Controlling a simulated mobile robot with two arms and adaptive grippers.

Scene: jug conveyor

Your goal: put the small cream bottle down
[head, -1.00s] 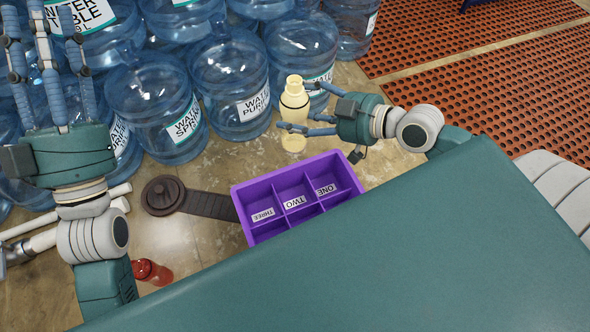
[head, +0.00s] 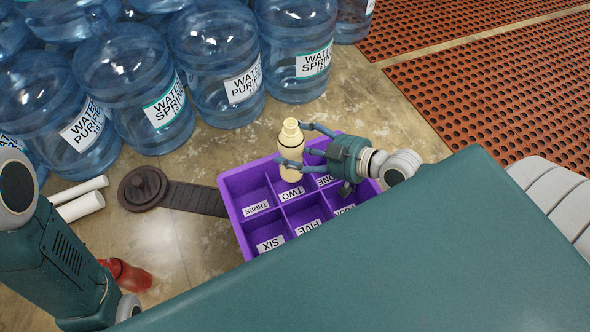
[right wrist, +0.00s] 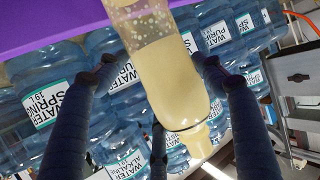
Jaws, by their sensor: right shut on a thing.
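I cannot tell whether the bottle's base touches the crate floor. In the right wrist view the bottle (right wrist: 172,80) lies between the fingers, with a purple crate wall (right wrist: 50,22) at the top. My left arm shows at the left edge of the head view, but its gripper is out of view.
Large blue water jugs (head: 130,85) stand behind the crate. A dark round piece with a flat strip (head: 198,199) lies left of the crate, near white tubes (head: 80,206). A red bottle (head: 128,276) is at lower left. Orange perforated mats (head: 500,105) lie at right.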

